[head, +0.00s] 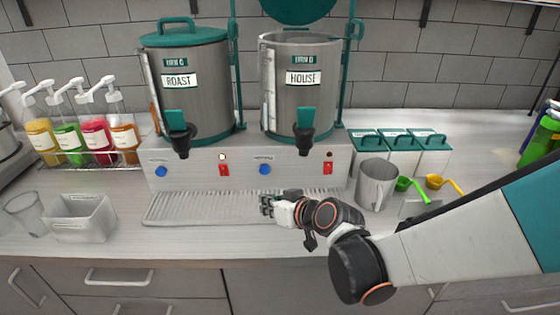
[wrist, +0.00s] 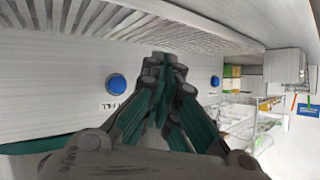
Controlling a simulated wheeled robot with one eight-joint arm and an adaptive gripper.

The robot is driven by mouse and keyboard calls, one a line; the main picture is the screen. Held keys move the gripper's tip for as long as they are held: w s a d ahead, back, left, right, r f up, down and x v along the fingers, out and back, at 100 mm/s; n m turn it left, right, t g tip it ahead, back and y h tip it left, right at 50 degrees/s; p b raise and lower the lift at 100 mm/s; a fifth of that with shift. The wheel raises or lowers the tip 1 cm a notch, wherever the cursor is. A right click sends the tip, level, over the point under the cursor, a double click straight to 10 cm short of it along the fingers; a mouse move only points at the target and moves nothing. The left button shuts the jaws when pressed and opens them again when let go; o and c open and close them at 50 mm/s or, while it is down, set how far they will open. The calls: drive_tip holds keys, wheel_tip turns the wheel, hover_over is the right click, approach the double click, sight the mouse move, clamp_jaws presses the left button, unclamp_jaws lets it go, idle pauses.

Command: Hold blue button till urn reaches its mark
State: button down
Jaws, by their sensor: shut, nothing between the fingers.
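The HOUSE urn (head: 301,95) stands on the right of the steel base with its green lid raised; a sight tube (head: 268,85) runs up its left side. The ROAST urn (head: 190,100) stands on the left, lid on. Blue buttons sit on the base front below ROAST (head: 161,171) and HOUSE (head: 264,169). My gripper (head: 266,204) is shut and empty over the drip tray, below the HOUSE button in the picture. In the wrist view its fingertips (wrist: 165,62) lie between a nearer blue button (wrist: 116,85) and a farther one (wrist: 215,80). No contact shows.
Red switches sit beside the left (head: 224,169) and right (head: 328,168) buttons. The lamp above the left switch glows; the right one looks dark red. A drip tray (head: 190,210) spans the front. A metal pitcher (head: 375,186) stands right of the base, syrup bottles (head: 95,135) left.

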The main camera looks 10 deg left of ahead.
sight(264, 170)
drive_tip(key=shift+s+a+r, duration=0.1)
drive_tip(key=shift+s+a, duration=0.1)
drive_tip(key=shift+s, duration=0.15)
drive_tip(key=shift+w+a, duration=0.3)
drive_tip(key=shift+w, duration=1.2)
drive_tip(key=shift+w+a, duration=0.35)
drive_tip(key=shift+w, duration=1.1)
drive_tip(key=shift+w+a, duration=0.3)
drive_tip(key=shift+w, duration=1.2)
drive_tip(key=shift+w, duration=0.15)
drive_tip(key=shift+w, duration=0.25)
drive_tip(key=shift+w+a, duration=0.2)
drive_tip(key=shift+w, duration=0.35)
idle(2.2)
